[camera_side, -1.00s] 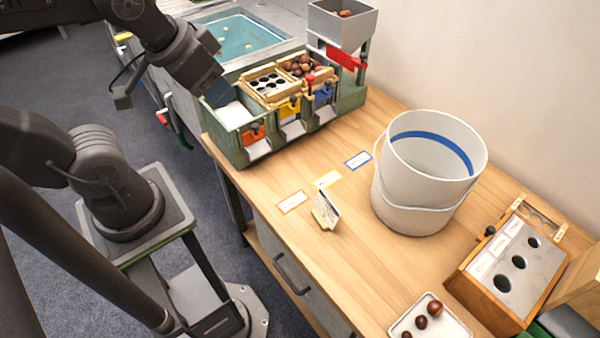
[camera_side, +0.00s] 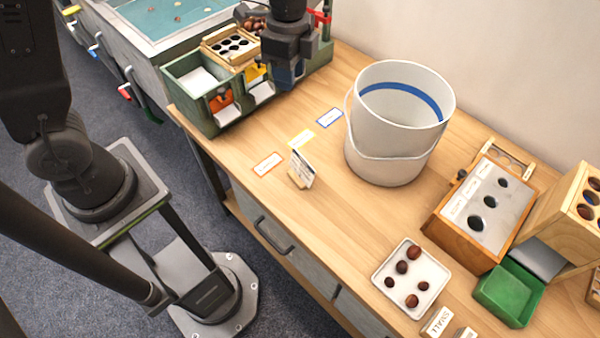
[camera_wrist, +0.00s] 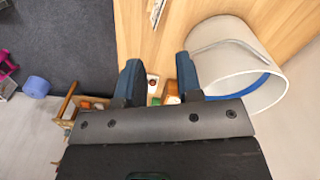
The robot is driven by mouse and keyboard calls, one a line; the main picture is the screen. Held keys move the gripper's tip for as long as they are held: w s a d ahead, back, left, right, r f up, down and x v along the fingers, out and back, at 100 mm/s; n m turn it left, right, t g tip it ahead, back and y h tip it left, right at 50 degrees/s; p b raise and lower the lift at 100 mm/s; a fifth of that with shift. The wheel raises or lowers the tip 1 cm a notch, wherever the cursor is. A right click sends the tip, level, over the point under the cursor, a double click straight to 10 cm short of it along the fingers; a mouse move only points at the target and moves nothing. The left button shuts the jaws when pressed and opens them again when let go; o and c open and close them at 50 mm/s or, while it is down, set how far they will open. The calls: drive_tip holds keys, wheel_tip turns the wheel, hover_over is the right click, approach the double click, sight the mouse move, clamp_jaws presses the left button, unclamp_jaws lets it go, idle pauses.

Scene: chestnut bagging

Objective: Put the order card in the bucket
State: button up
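The order card (camera_side: 303,168) stands tilted in a small wooden holder on the table, left of the bucket. A white card edge, probably the same card, shows at the top of the wrist view (camera_wrist: 157,10). The white bucket (camera_side: 385,150) with a blue inner band stands upright on the table; it also shows in the wrist view (camera_wrist: 222,45). The visible part of its inside looks empty. My gripper (camera_side: 286,76) is over the right part of the green bin unit, behind the card and left of the bucket. In the wrist view (camera_wrist: 160,72) its blue fingers are apart with nothing gripped between them.
The green bin unit (camera_side: 208,122) stands at the back left. A white tray with chestnuts (camera_side: 384,270), a wooden box with holes (camera_side: 440,232) and a green bin (camera_side: 520,292) stand at the right.

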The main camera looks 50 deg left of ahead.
drive_tip(key=w+d+f+m+g, duration=0.1)
drive_tip(key=w+d+f+m, duration=0.15)
drive_tip(key=f, duration=0.35)
drive_tip(key=w+d+f+m+g, duration=0.1)
drive_tip(key=f+m+g, duration=0.15)
drive_tip(key=f, duration=0.25)
drive_tip(key=m, duration=0.1)
hover_over(301, 162)
drive_tip(key=w, duration=0.2)
wheel_tip(301, 162, down, 8)
drive_tip(key=shift+t, duration=0.45)
drive_tip(key=shift+s+x, duration=0.1)
drive_tip(key=shift+x, duration=1.5)
drive_tip(key=shift+s+x, duration=0.15)
drive_tip(key=shift+x, duration=1.45)
drive_tip(key=shift+r, duration=0.1)
clamp_jaws()
